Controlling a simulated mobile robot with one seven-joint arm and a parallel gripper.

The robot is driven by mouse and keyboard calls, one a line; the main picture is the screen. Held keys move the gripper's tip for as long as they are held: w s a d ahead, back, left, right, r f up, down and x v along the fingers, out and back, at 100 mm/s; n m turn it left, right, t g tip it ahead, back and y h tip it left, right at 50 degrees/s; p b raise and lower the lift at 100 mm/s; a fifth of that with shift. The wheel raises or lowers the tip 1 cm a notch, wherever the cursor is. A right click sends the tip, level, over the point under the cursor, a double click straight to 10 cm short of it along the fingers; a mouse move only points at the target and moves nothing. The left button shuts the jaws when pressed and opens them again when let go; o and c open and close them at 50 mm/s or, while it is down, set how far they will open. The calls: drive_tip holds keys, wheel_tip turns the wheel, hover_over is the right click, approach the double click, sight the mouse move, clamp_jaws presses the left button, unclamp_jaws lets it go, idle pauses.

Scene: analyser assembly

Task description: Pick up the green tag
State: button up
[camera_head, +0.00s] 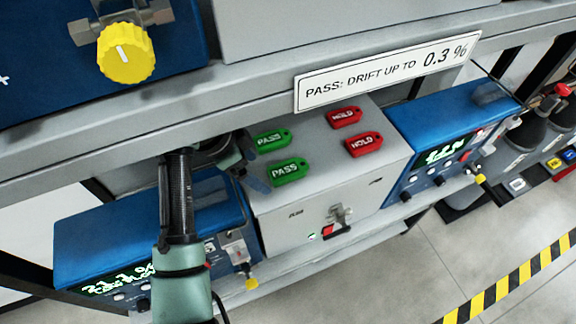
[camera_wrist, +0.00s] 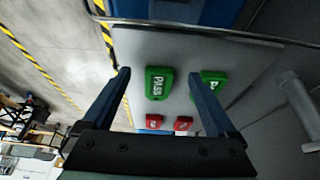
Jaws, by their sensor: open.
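Two green PASS tags lie on top of a light grey box (camera_head: 331,148). The nearer green tag (camera_head: 287,171) is on the box's left front, and the other green tag (camera_head: 272,140) is just behind it. My gripper (camera_head: 262,179) is close to the left edge of the box, beside the nearer green tag. In the wrist view, my gripper (camera_wrist: 158,84) is open, with one green tag (camera_wrist: 158,83) showing between its two fingers and apart from them. The second green tag (camera_wrist: 212,82) is partly hidden by the right finger.
Two red HOLD tags (camera_head: 345,117) (camera_head: 364,144) lie to the right on the box. Blue analysers flank it, one at right (camera_head: 447,128) and one at left (camera_head: 100,243). A shelf edge with a drift sign (camera_head: 387,72) hangs above, behind the tags.

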sight(282, 173)
drive_tip(key=d, duration=0.1)
drive_tip(key=w+d+p, duration=0.1)
drive_tip(key=d, duration=0.1)
drive_tip(key=shift+w+d+r, duration=0.1)
drive_tip(key=shift+w+r, duration=0.05)
drive_tip(key=shift+r, duration=0.05)
drive_tip(key=shift+p+x, duration=0.9)
drive_tip(key=shift+x, duration=0.3)
drive_tip(key=shift+w+d+f, duration=0.1)
drive_tip(key=shift+d+f, duration=0.05)
drive_tip(key=shift+f, duration=0.35)
drive_tip(key=c, duration=1.4)
drive_tip(key=shift+r+b, duration=0.1)
drive_tip(key=shift+b, duration=0.4)
drive_tip(key=shift+c, duration=0.2)
drive_tip(key=shift+d+r, duration=0.1)
drive_tip(key=s+d, duration=0.3)
drive_tip(key=s, duration=0.5)
drive_tip(key=s+d, duration=0.3)
drive_tip(key=s, duration=0.5)
drive_tip(key=shift+s+d+r+b, duration=0.15)
drive_tip(key=shift+s+d+b, duration=0.15)
drive_tip(key=shift+d+b, duration=0.05)
